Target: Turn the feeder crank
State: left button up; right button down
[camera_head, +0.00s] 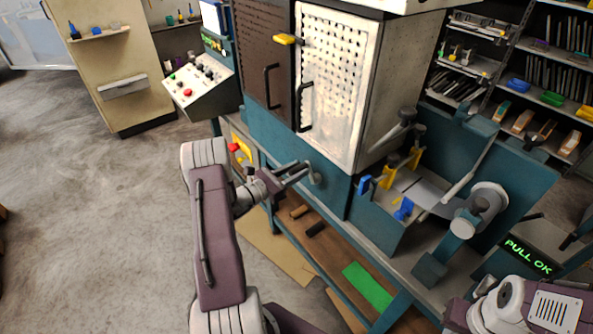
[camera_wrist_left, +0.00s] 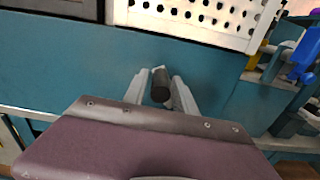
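The feeder crank shows in the head view as a grey arm (camera_head: 315,178) on the teal front panel, below the white perforated door. In the left wrist view its dark round handle (camera_wrist_left: 160,86) points toward the camera. My left gripper (camera_head: 297,171) is at the crank. In the left wrist view the two fingers (camera_wrist_left: 160,78) stand apart, one on each side of the handle, with small gaps showing. Whether a finger touches the handle is not clear. The head view partly hides the handle behind the fingers. My right gripper is outside the frames.
A red knob on a yellow plate (camera_head: 238,151) is close to my left wrist. A control panel (camera_head: 200,78) is at the upper left. A shelf with a green mat (camera_head: 367,285) lies below. A machine with a roll (camera_head: 488,197) and a "PULL OK" display (camera_head: 528,256) stands right.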

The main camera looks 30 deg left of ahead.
pick_arm(q)
grip_shut()
dwell(1.2)
